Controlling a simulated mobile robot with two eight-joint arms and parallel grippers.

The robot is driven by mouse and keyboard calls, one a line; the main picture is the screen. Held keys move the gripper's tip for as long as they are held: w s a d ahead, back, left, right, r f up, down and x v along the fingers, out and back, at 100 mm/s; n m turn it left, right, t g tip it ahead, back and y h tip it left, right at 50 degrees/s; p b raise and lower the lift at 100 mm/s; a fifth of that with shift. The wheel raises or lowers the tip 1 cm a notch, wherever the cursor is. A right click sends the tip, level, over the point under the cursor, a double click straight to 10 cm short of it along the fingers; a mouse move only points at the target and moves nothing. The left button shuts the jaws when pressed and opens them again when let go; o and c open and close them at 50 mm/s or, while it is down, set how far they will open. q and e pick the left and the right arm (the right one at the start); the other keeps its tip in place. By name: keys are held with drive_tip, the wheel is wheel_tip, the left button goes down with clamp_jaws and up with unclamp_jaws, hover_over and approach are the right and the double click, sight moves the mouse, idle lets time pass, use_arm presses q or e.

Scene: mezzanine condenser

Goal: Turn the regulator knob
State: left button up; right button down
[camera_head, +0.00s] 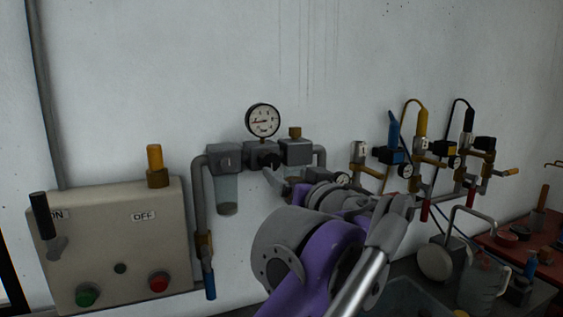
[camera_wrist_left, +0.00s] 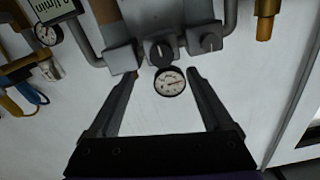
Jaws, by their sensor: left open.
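The regulator knob (camera_head: 263,160) is a dark round knob on the front of the grey regulator on the wall. A round white gauge (camera_head: 262,120) stands above it. The left wrist view is turned over: the dark knob (camera_wrist_left: 161,54) shows just past the fingertips, with the gauge (camera_wrist_left: 170,82) below it between the fingers. My left gripper (camera_wrist_left: 163,74) is open, its two dark fingers apart with nothing between them in contact. In the head view my purple and grey left arm comes in from below and hides most of the gripper. My right gripper is not in view.
A grey block with a clear bowl (camera_head: 228,193) hangs left of the regulator, beside a pipe. A beige ON/OFF box (camera_head: 110,235) stands further left. Several valves with coloured handles (camera_head: 421,125) and hoses line the wall at right. A red bench (camera_head: 535,258) is at far right.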

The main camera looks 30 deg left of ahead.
sight(271, 163)
use_arm(q)
drive_tip(key=x, duration=0.9)
drive_tip(key=shift+w+a, duration=0.1)
drive_tip(key=shift+a, duration=0.35)
clamp_jaws()
